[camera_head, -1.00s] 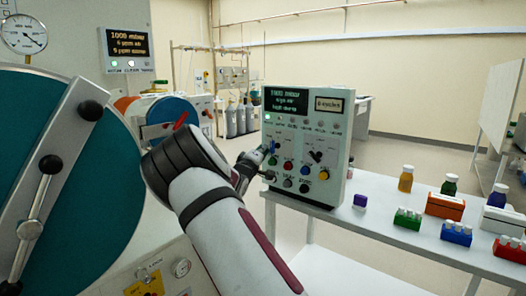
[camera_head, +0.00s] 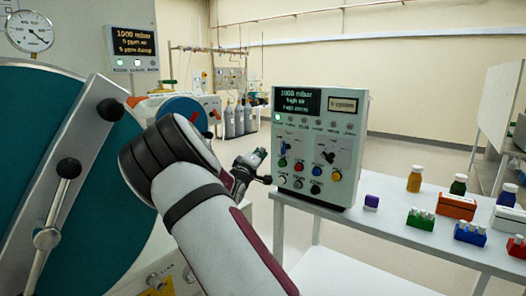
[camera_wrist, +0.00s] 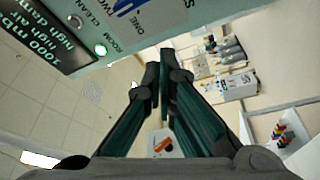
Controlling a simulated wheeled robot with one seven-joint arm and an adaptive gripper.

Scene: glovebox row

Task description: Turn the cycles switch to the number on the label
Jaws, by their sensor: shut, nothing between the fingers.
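The control box (camera_head: 318,145) stands upright on the white table, with a lit display (camera_head: 299,101) at its top left. The label (camera_head: 343,104) at its top right reads a number and "cycles", but the digit is too small to be sure of. Two turn switches sit mid-panel: a left one with a blue part (camera_head: 284,149) and a right one with a dark handle (camera_head: 325,154). I cannot tell which is the cycles switch or read their scales. My gripper (camera_head: 262,156) is shut and empty, just left of the panel, seemingly apart from it. In the wrist view its fingers (camera_wrist: 159,70) meet, with the panel edge above.
Colored buttons (camera_head: 298,166) lie below and between the switches. Bottles (camera_head: 415,179) and vial racks (camera_head: 421,218) stand on the table (camera_head: 385,227) to the right. A large teal round door (camera_head: 60,190) with a handle is at the left.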

